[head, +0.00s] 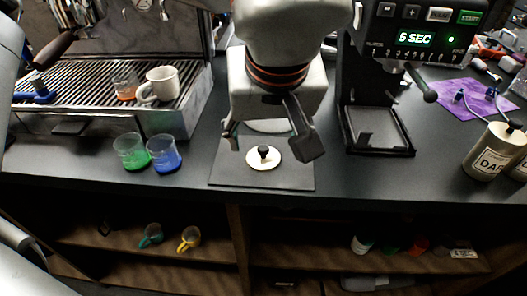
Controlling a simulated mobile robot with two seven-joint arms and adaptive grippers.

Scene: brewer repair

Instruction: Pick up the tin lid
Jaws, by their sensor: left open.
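The tin lid (256,163) is a small cream disc with a black knob on top. It lies flat on a dark square mat (292,180) near the counter's front edge. My left gripper (268,142) is open and empty, pointing down above the mat. In the picture its two fingers are on either side of the lid, one to the left and one to the right. How high the fingertips are above the lid is hard to tell. My right gripper is not in view.
Green (131,152) and blue (164,153) cups stand left of the mat. An espresso machine with a white mug (160,85) is behind them. A black grinder (378,130) stands right of the mat. A labelled tin (485,158) is at far right. Shelves lie below the counter.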

